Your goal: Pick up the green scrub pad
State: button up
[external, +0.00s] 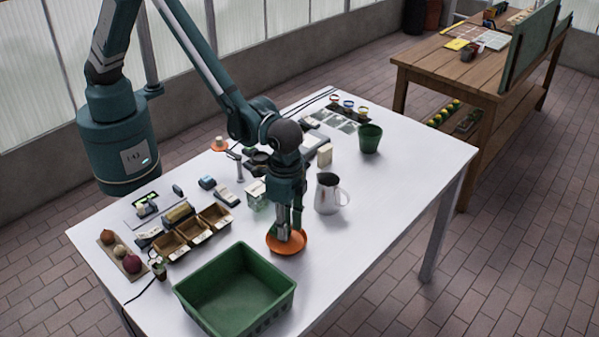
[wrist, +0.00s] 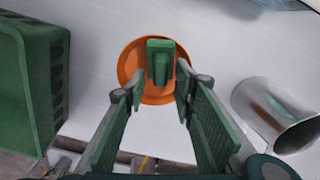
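The green scrub pad (wrist: 160,47) is a small green block on an orange dish (wrist: 137,52) in the wrist view. It sits near the dish's upper middle in that picture. My gripper (wrist: 160,90) is open, with one finger to the lower left and one to the lower right of the pad. Nothing is between the fingers' pads. I cannot tell the exact height of the fingertips above the dish.
A green basket (external: 239,291) stands close to the dish at the front; it also shows at the wrist view's left (wrist: 28,80). A metal pitcher (external: 327,196) stands behind and right of the dish. Small brown boxes (external: 191,231) are left. The white table's right side is clear.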

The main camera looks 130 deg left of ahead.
jog(key=shift+f, duration=0.75)
jog(key=c, duration=0.5)
jog(key=shift+r, duration=0.1)
jog(key=shift+r+p, duration=0.45)
jog(key=shift+r, duration=4.45)
